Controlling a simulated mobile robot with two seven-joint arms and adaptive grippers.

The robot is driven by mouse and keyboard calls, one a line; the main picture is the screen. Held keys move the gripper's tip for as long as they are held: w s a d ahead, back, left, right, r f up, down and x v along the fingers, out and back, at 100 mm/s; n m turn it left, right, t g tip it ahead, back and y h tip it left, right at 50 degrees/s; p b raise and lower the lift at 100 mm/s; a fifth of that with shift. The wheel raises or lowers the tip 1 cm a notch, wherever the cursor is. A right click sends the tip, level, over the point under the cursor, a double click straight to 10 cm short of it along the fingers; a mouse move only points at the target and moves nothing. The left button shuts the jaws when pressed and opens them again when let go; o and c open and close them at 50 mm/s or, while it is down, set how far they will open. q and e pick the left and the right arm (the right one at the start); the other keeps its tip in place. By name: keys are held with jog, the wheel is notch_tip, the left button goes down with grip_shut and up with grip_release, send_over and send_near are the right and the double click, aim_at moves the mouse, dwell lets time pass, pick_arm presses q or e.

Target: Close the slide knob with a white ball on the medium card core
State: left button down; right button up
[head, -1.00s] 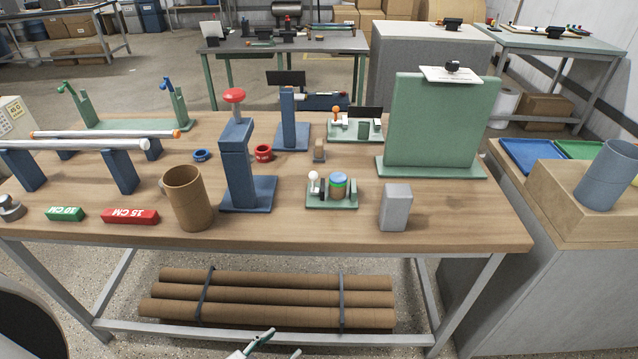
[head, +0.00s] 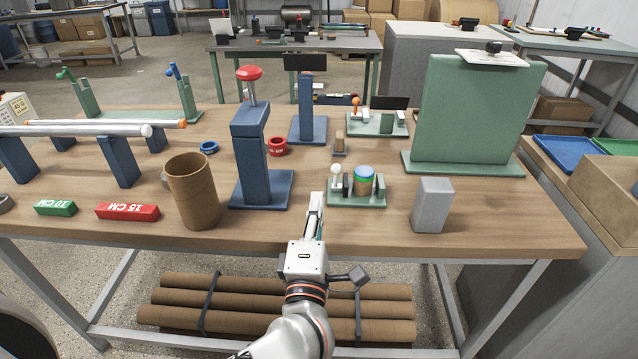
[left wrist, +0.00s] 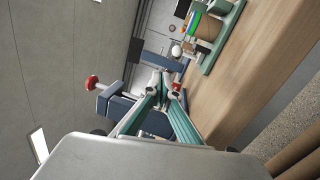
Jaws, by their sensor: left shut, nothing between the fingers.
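The white ball knob (head: 336,170) stands upright at the left end of a small green fixture (head: 375,197) on the bench. The medium card core (head: 363,183), with blue and green bands at its top, stands on that fixture right of the knob. In the left wrist view the white ball (left wrist: 177,50) and the core (left wrist: 207,28) show near the top, tilted by the camera. My left gripper (head: 317,199) is shut and empty, just left of and in front of the fixture, apart from the knob. Its fingers show in the left wrist view (left wrist: 164,90). My right gripper is not in view.
A blue press with a red knob (head: 249,73) stands left of my gripper, beside a brown cardboard tube (head: 193,190). A grey block (head: 432,205) stands right of the fixture. A tall green panel (head: 470,110) stands behind at right. The bench front between tube and block is mostly clear.

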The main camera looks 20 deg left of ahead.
pick_arm(q)
jog(key=shift+w+d+f+n+g, duration=0.1)
jog(key=shift+w+f+n+g, duration=0.15)
jog(key=shift+f, duration=0.25)
jog(key=shift+w+d+f+n+g, duration=0.1)
jog(key=shift+f+n+g, duration=0.05)
jog(key=shift+f+g, duration=0.3)
jog(key=shift+f+h, duration=0.15)
jog(key=shift+h, duration=0.15)
jog(key=b+x, duration=0.1)
jog(key=x, duration=0.7)
jog(key=shift+w+a, duration=0.1)
jog(key=shift+w, duration=0.2)
jog(key=shift+w+a, duration=0.15)
jog(key=shift+w, duration=0.45)
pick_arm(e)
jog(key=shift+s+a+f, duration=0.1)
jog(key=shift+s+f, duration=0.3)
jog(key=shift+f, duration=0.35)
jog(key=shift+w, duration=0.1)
